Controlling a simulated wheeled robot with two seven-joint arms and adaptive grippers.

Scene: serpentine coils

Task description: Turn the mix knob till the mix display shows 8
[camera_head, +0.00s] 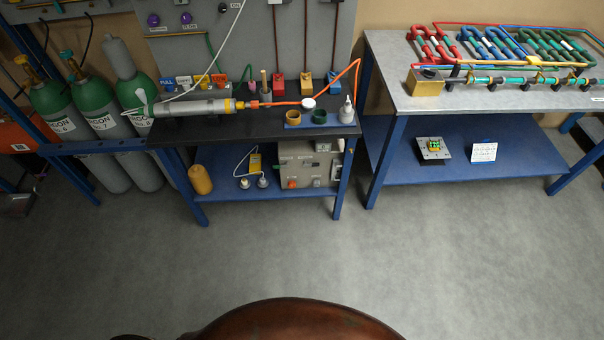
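No display reading can be made out, and I cannot tell which knob is the mix knob. A grey panel (268,42) at the top left carries small purple and dark knobs (153,20) with labels too small to read surely. A beige box (310,168) with an orange knob (292,184) and unreadable lettering stands on the lower shelf of the left bench. Neither of my grippers is in view.
The left bench (250,126) holds a grey cylinder (190,108), cups and a white bottle (346,112). Gas cylinders (52,104) stand at left. The right bench (400,80) holds coloured coils (485,42). The floor (420,245) in front is clear.

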